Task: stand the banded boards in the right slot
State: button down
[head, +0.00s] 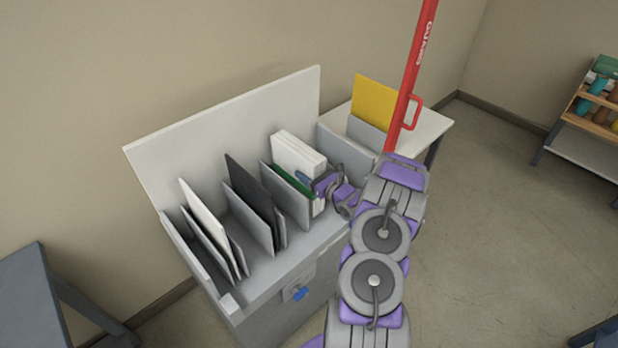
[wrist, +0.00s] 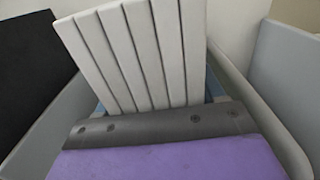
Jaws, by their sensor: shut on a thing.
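The banded boards (head: 298,152) are a thick white stack, upright in the right part of the grey rack (head: 262,262). In the wrist view the stack (wrist: 138,52) shows several white layers, leaning slightly, with a bit of blue band (wrist: 213,85) at its edge. Grey dividers stand on both sides, a left one (wrist: 55,125) and a right one (wrist: 285,75). My gripper (head: 322,186) is shut on the stack's near edge. The gripper body hides the stack's lower end in the wrist view, so I cannot tell whether it touches the slot floor.
A white board (head: 203,215) stands in the left slot and a black board (head: 250,198) in the middle one. A green strip (head: 292,182) shows beside the stack. A yellow board (head: 374,103) and a red post (head: 412,75) stand behind right.

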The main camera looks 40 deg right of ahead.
jog(key=shift+d+f, duration=1.05)
jog(key=shift+f, duration=0.2)
jog(key=shift+c, duration=2.4)
grip_release()
jog(key=shift+a, duration=0.25)
jog(key=o, duration=0.4)
jog(key=shift+a+r, duration=0.2)
jog(key=shift+a, duration=0.4)
jog(key=shift+c, duration=0.2)
jog(key=s+d+p, duration=0.2)
jog(key=s, duration=1)
jog(key=shift+f+p, duration=0.2)
jog(key=shift+p, duration=0.1)
jog(key=shift+a+r, duration=0.1)
jog(key=shift+a, duration=0.15)
jog(key=shift+d, duration=0.1)
